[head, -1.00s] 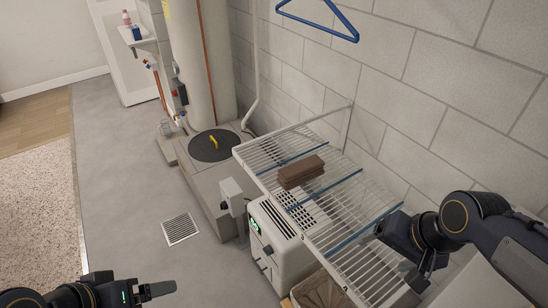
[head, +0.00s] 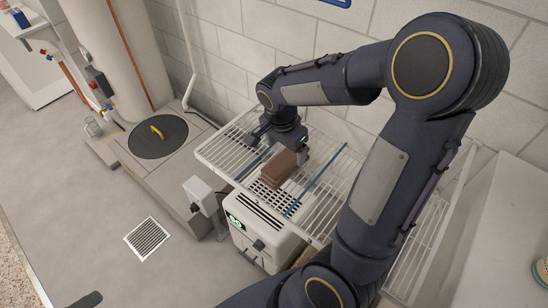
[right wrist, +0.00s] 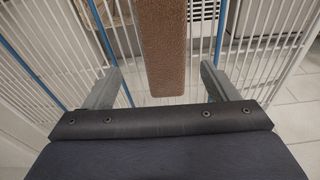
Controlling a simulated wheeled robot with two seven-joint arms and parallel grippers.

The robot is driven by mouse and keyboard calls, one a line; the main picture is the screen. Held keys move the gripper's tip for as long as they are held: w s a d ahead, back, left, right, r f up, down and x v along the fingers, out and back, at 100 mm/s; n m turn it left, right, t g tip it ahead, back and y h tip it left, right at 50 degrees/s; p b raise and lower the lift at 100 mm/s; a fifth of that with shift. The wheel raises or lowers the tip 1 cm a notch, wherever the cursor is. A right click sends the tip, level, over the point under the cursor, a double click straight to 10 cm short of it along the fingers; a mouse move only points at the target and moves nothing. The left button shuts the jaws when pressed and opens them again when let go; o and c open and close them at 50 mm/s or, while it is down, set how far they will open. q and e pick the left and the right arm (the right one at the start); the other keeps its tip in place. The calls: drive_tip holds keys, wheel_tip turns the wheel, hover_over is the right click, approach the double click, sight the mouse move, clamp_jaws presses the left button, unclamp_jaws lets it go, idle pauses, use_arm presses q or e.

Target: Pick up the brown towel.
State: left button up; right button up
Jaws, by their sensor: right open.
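The brown towel (head: 279,168) is a folded block lying on the white wire shelf (head: 225,152). In the right wrist view the towel (right wrist: 163,40) stretches away from the camera, in line with the gap between the fingers. My right gripper (head: 277,151) is open just behind the towel in the head view. In the right wrist view its two fingers (right wrist: 160,75) stand to either side of the towel's near end, apart from it. Whether they are level with it is unclear. Only a dark tip of my left gripper (head: 86,300) shows at the bottom left.
Blue strips (head: 316,180) cross the shelf. A white appliance (head: 262,228) stands under it, with a grey box (head: 199,193) beside it. The block wall (head: 222,40) is close behind. A yellow item (head: 157,131) lies on a round dark lid (head: 150,142). Open floor is at left.

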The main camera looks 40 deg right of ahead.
sight(286, 158)
drive_tip(key=f, duration=0.4)
drive_tip(key=d+f, duration=0.1)
drive_tip(key=f, duration=0.2)
drive_tip(key=shift+w+f, duration=0.1)
drive_tip(key=shift+w, duration=0.25)
drive_tip(key=c, duration=1.1)
